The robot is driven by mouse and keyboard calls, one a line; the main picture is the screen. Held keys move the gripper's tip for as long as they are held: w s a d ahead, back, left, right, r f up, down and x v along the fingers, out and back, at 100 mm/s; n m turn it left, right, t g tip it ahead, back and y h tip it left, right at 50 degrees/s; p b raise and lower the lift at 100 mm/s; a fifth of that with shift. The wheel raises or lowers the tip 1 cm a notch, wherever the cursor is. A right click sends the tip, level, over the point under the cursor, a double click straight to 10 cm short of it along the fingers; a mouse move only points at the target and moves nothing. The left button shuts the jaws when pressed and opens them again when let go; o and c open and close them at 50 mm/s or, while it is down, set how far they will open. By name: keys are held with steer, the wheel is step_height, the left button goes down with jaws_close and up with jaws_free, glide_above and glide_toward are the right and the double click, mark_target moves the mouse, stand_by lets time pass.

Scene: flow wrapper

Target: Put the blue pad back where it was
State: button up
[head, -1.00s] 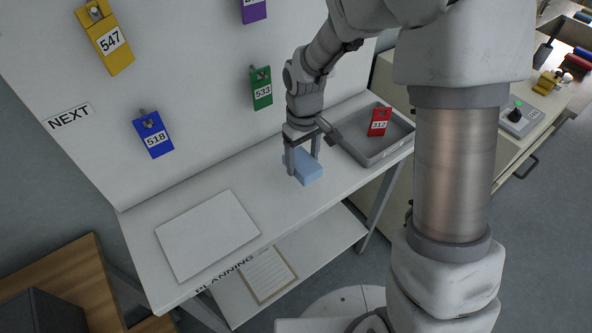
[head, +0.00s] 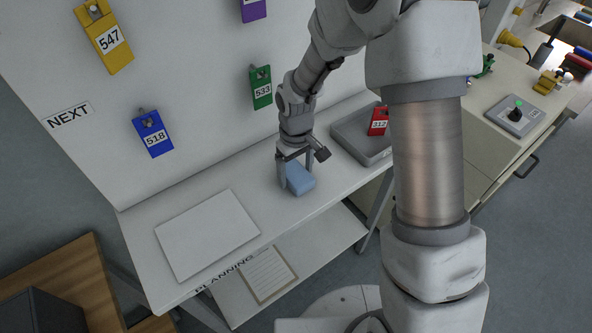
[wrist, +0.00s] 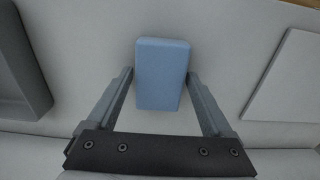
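The blue pad (head: 301,180) is a small light-blue block at the middle of the white table, left of the grey tray. My gripper (head: 296,172) points down over it, one finger on each side. In the wrist view the pad (wrist: 161,75) sits between the fingertips of my gripper (wrist: 160,76), which look closed against its sides. I cannot tell whether the pad touches the table or is just above it.
A white sheet (head: 207,235) lies on the table (head: 262,205) to the left. The grey tray (head: 350,135) with a red tag (head: 378,121) stands to the right. The wall board (head: 195,80) with coloured tags rises behind. Bare table lies between sheet and pad.

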mark_target(296, 173)
steer(key=shift+o, duration=0.7)
steer(key=shift+r, duration=0.1)
step_height(296, 173, up, 12)
steer(key=s+d+r+m+t, duration=0.1)
steer(key=s+d+r+m, duration=0.1)
steer(key=s+d+r, duration=0.3)
steer(key=s+d+r+m+t, duration=0.1)
steer(key=s+d+r+t, duration=0.15)
steer(key=r, duration=0.45)
steer(key=s+d+r+m+t, duration=0.1)
steer(key=s+d+r+m, duration=0.1)
steer(key=s, duration=0.3)
steer(key=s+d+r+m+t, duration=0.1)
steer(key=s+d, duration=0.2)
steer(key=s, duration=0.3)
steer(key=shift+r+m+p, duration=0.4)
steer(key=shift+s, duration=0.1)
